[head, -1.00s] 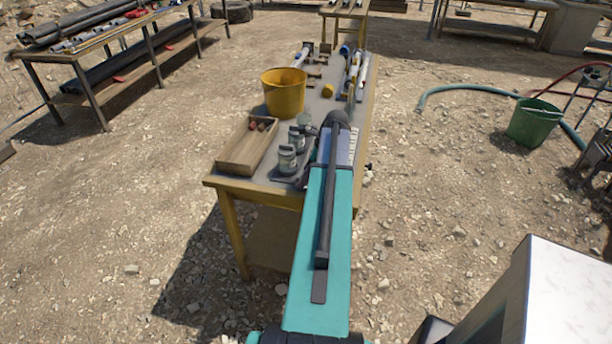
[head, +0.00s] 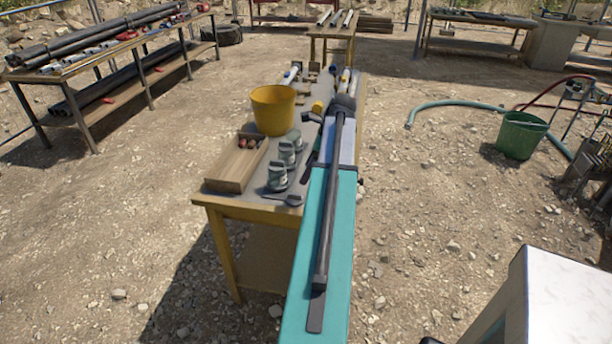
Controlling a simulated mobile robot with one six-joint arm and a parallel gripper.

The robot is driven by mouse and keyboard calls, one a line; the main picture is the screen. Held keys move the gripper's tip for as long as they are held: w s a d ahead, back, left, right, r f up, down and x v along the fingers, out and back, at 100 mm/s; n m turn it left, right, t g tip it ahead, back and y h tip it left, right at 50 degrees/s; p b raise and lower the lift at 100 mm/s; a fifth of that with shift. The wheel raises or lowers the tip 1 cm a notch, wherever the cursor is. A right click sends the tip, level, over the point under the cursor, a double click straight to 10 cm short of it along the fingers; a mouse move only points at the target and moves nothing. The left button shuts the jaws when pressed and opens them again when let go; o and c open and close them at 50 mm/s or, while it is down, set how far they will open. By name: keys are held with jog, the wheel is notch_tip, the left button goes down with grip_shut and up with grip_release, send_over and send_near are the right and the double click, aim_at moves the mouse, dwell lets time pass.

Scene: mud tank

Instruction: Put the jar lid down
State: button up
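Three small grey-green jars stand in a row on the work table (head: 222,203): a near jar (head: 277,178), a middle jar (head: 287,154) and a far jar (head: 294,139). They are too small to tell which have lids on. I cannot make out a separate jar lid. My teal arm reaches over the table's right side, just right of the jars. It hides that part of the tabletop. I cannot make out my gripper's fingers or anything held in them.
A wooden box (head: 232,170) with small reddish items stands left of the jars, a yellow bucket (head: 272,110) behind them. A dark flat tool (head: 285,199) lies at the near edge. Pipes and tools crowd the far end. Bare ground lies around; a green bucket (head: 521,136) stands right.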

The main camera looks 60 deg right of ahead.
jog(key=shift+s+r, duration=0.15)
jog(key=shift+r, duration=0.25)
dwell(0.6)
jog(key=w+a+f+n+g, duration=0.1)
jog(key=w+a+f+n, duration=0.6)
jog(key=w+a, duration=0.4)
jog(key=w+a+f+n+g, duration=0.2)
jog(key=w+a+f+n, duration=0.5)
jog(key=a, duration=0.7)
jog(key=a+f+n, duration=0.5)
jog(key=a+n, duration=0.1)
jog(key=a, duration=0.6)
jog(key=a+f+n+g+h, duration=0.1)
jog(key=a+f+n, duration=0.45)
jog(key=a, duration=0.55)
jog(key=a+f+n, duration=0.5)
jog(key=a+n, duration=0.2)
jog(key=a, duration=0.5)
jog(key=s+f+g, duration=0.3)
jog(key=s+f, duration=0.6)
jog(key=s, duration=0.3)
jog(key=s+f+g+b, duration=0.1)
jog(key=s+f+g, duration=0.2)
jog(key=s+f, duration=0.6)
jog(key=s, duration=0.4)
jog(key=shift+f, duration=0.35)
